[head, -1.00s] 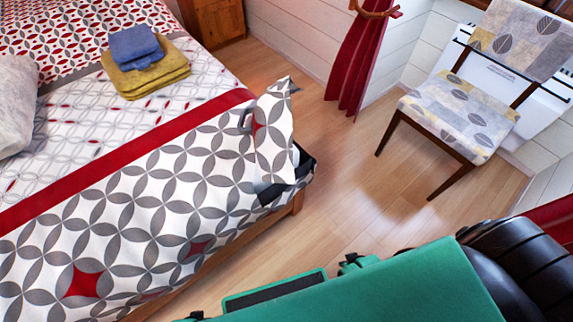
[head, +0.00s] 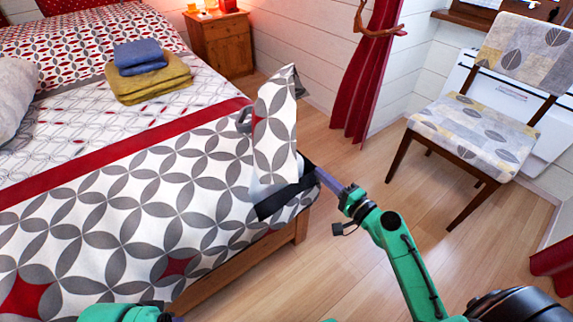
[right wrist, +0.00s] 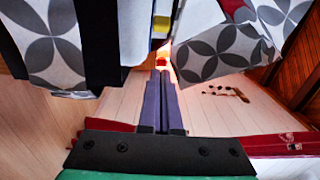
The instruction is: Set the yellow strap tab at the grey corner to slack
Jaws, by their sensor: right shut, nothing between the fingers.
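The bed corner nearest me shows a dark strap or band (head: 283,200) below a raised flap of the patterned cover (head: 275,130). My right gripper (head: 326,177) is shut and empty, its fingertips close to this corner from the right; contact cannot be told. In the right wrist view its fingers (right wrist: 161,78) point at a narrow gap between hanging cloth and dark bands (right wrist: 97,40).
Folded yellow (head: 150,85) and blue (head: 138,57) cloths lie on the bed. A patterned chair (head: 470,130) stands at right, with a red curtain (head: 372,75) and wooden nightstand (head: 218,45) behind. The wooden floor between bed and chair is clear.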

